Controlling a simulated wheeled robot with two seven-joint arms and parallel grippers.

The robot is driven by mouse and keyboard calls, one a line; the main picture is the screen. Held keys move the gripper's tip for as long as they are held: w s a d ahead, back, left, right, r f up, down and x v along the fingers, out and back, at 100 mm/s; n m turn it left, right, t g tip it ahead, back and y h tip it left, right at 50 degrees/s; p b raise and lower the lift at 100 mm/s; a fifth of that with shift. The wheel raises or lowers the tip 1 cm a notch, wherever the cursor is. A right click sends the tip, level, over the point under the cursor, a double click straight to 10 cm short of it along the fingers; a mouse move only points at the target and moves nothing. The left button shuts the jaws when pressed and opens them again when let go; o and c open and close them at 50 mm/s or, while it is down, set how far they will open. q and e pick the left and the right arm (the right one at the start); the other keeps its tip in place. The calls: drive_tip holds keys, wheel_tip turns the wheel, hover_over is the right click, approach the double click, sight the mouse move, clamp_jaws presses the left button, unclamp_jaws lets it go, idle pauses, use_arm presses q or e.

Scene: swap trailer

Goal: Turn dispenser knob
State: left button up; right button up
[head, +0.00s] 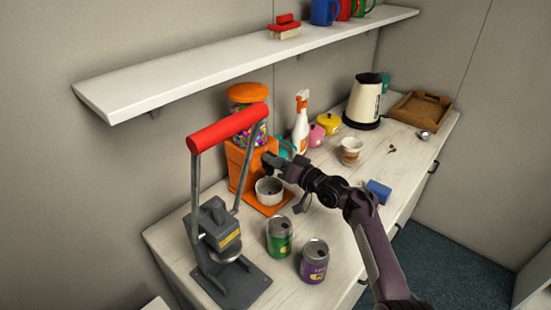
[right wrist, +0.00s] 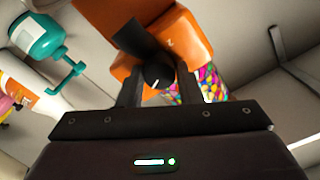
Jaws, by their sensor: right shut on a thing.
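The orange candy dispenser (head: 240,165) stands on the counter against the wall, with colourful candies in its clear globe (head: 250,135). Its dark round knob (right wrist: 158,74) shows in the right wrist view between the fingers of my right gripper (right wrist: 158,90). In the head view my right gripper (head: 277,163) is at the front of the dispenser and hides the knob. It is shut on the knob. A small light bowl (head: 269,190) sits on the dispenser's orange base below the gripper. My left gripper is not in view.
A juicer press with a red handle (head: 228,127) stands left of the dispenser. A green can (head: 279,237) and a purple can (head: 314,261) stand in front. A spray bottle (head: 300,125), cup (head: 351,151) and kettle (head: 365,102) are to the right. A shelf (head: 240,62) runs above.

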drive_tip(key=shift+m, duration=0.3)
drive_tip(key=o, duration=1)
drive_tip(key=shift+c, duration=0.2)
drive_tip(key=shift+d, duration=0.15)
drive_tip(key=b+v, duration=0.1)
drive_tip(key=v, duration=0.6)
drive_tip(key=shift+s+d, duration=0.25)
drive_tip(key=shift+s, duration=0.05)
